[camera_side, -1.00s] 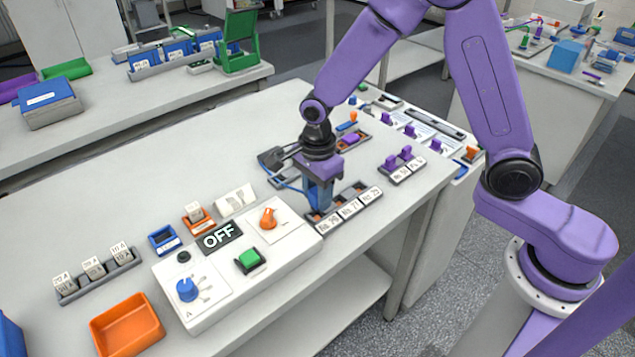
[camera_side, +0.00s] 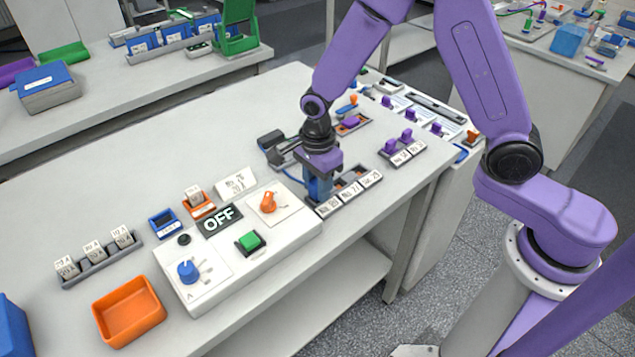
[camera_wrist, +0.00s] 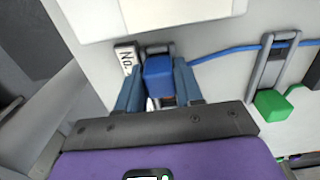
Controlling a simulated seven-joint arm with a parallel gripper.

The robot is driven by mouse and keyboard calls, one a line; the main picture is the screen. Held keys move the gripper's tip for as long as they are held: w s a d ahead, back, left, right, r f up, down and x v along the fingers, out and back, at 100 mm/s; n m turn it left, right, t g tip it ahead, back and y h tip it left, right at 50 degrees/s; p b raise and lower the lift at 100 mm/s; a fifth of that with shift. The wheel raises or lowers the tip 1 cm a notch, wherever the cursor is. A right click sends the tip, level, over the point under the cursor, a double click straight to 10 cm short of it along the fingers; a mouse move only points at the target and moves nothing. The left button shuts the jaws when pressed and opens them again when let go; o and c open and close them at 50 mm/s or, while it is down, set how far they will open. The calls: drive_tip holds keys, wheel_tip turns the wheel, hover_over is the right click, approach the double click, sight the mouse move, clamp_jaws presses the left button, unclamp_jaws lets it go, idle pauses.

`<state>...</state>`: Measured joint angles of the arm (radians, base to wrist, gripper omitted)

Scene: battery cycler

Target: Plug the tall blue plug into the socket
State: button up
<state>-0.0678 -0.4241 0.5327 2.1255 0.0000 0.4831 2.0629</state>
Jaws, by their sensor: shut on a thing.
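My gripper (camera_side: 318,190) is shut on the tall blue plug, pointing straight down over the left end of a numbered row of slots (camera_side: 352,192). In the wrist view, the blue plug (camera_wrist: 158,78) sits between the two blue-grey fingers of my gripper (camera_wrist: 159,92). A grey bracket (camera_wrist: 166,48) and a label starting "No." (camera_wrist: 126,58) are just beyond it. A blue cable (camera_wrist: 222,52) runs right from near the plug. The plug's lower end and the opening under it are hidden, so I cannot tell whether it is seated.
A control box (camera_side: 215,283) with blue and orange knobs, a green button and an OFF display (camera_side: 219,219) stands left of my gripper. Purple plugs (camera_side: 398,143) stand to the right. A green block (camera_wrist: 272,105) is in the wrist view. An orange tray (camera_side: 128,310) lies front left.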

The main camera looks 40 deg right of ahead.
drive_tip(key=shift+f, duration=0.2)
drive_tip(key=o, duration=1.1)
drive_tip(key=shift+o, duration=0.2)
wheel_tip(320, 180, up, 17)
drive_tip(key=s+d+f+n, duration=0.1)
drive_tip(key=s+d+n, duration=0.2)
drive_tip(key=s+n, duration=0.5)
drive_tip(key=s+d+f+n, duration=0.1)
drive_tip(key=s+d+n, duration=0.3)
drive_tip(key=s+n, duration=0.4)
drive_tip(key=s+d+n, duration=0.3)
drive_tip(key=s+n, duration=0.6)
drive_tip(key=n, duration=0.5)
drive_tip(key=shift+d+f+n, duration=0.3)
drive_tip(key=shift+d+f, duration=0.05)
drive_tip(key=shift+f, duration=0.05)
